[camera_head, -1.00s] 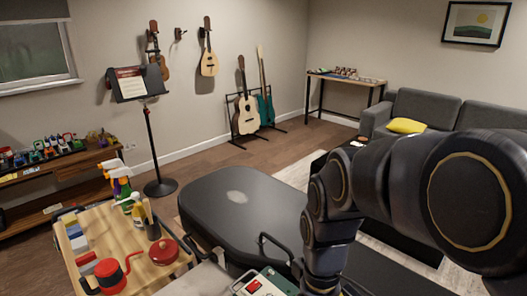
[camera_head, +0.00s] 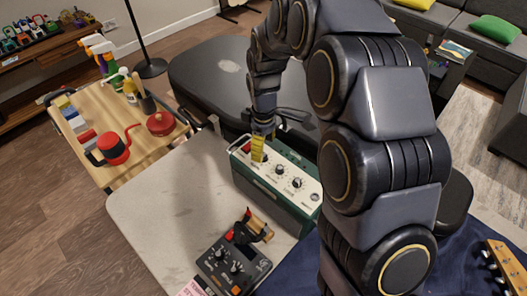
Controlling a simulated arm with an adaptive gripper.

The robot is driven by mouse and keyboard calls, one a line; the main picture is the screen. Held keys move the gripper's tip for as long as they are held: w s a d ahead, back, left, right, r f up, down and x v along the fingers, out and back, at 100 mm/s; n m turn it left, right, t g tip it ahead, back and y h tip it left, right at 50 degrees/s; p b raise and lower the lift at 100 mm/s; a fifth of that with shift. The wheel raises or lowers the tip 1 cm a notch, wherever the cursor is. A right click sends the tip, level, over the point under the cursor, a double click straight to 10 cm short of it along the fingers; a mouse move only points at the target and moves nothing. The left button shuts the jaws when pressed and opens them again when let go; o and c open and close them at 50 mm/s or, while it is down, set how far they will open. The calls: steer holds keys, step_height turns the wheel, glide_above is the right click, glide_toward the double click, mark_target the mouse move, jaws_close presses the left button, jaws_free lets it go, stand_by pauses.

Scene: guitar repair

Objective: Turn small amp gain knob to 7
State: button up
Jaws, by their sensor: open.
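The small amp (camera_head: 277,201) is a green box with a pale top panel, standing on the grey worktop. Two dark knobs show clearly on its panel, a middle knob (camera_head: 280,169) and a knob nearer the right end (camera_head: 297,183). My gripper (camera_head: 259,151) is over the panel's left end, pointing down, close to the surface. It is open, and a yellow part shows at its fingertips. The fingers cover part of the panel there, so any knob under them is mostly hidden. Knob labels and pointer settings are too small to read.
A black pedal box (camera_head: 233,267) with knobs lies in front of the amp. A dark case (camera_head: 215,85) lies behind. The worktop's left part (camera_head: 165,205) is clear.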

step_height(320, 180, down, 3)
steer(key=shift+f, duration=0.15)
jaws_close()
steer(key=shift+m, duration=0.4)
steer(key=m, duration=1.2)
stand_by(0.5)
